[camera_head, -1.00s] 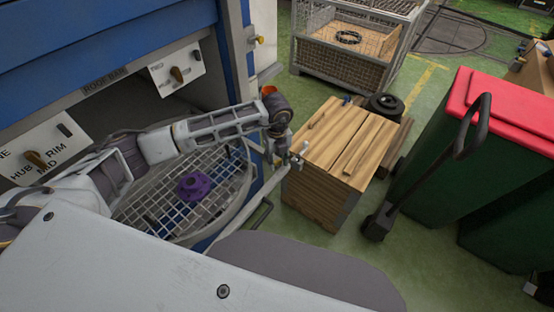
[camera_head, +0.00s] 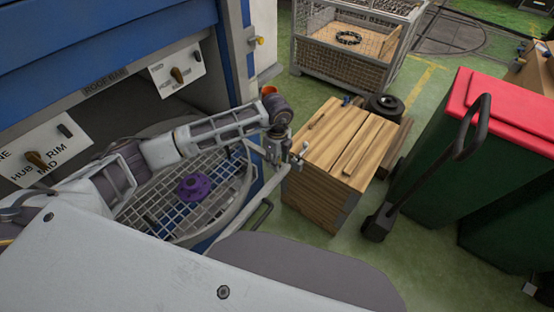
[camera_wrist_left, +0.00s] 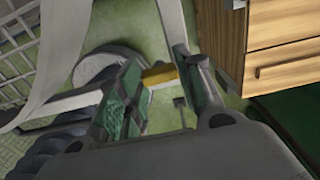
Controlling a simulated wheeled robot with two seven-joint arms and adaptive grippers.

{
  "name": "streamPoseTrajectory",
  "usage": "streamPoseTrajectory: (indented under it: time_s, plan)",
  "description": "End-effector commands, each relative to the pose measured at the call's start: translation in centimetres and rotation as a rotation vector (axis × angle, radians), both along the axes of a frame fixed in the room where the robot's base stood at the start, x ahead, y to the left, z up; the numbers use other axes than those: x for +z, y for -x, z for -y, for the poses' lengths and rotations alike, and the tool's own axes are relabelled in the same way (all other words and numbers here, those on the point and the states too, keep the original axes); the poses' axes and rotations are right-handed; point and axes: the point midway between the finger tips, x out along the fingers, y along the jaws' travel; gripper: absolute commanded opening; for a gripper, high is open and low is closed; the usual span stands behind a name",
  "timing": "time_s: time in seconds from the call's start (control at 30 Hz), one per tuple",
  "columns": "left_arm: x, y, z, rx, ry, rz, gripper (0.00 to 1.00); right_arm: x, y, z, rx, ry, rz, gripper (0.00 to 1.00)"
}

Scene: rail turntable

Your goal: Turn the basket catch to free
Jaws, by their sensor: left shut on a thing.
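The round wire basket (camera_head: 160,208) lies in the opening of the blue machine, with a purple flanged part (camera_head: 194,187) on its mesh. My left arm reaches across it to the basket's right side. My left gripper (camera_head: 286,158) is there, between the basket rim and the wooden cabinet. In the left wrist view its fingers (camera_wrist_left: 158,68) are shut on a yellow handle (camera_wrist_left: 160,76), which looks like the basket catch. The catch's base and its setting are hidden. The handle cannot be made out in the head view. My right gripper is in neither view.
The wooden cabinet (camera_head: 340,150) stands close to the right of my left gripper. A pump-like black handle (camera_head: 470,130) and a green bin with a red lid (camera_head: 510,115) stand farther right. A mesh crate (camera_head: 350,50) is behind. Labelled switch panels (camera_head: 45,150) are on the machine.

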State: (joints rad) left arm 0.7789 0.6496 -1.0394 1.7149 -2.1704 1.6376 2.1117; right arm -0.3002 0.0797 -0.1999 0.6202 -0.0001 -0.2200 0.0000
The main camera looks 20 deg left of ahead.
Motion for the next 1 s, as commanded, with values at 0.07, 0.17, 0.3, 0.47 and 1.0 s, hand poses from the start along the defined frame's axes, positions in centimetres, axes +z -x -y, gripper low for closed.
streamPoseTrajectory:
  time_s: [0.07, 0.17, 0.3, 0.47, 1.0]
  plan:
    - [0.11, -0.09, 0.02, 0.004, 0.001, 0.003, 0.12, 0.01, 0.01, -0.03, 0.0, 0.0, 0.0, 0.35]
    - [0.11, -0.09, 0.02, 0.004, 0.001, 0.003, 0.12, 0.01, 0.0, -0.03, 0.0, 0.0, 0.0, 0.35]
    - [0.11, -0.09, 0.02, 0.004, 0.002, 0.003, 0.12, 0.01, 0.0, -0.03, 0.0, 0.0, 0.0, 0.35]
    - [0.09, -0.08, 0.03, 0.003, 0.002, 0.002, 0.54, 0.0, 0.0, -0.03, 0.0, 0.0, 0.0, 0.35]
    - [0.67, -0.05, 0.0, 0.001, 0.0, 0.001, 0.57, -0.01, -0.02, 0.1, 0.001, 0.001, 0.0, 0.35]
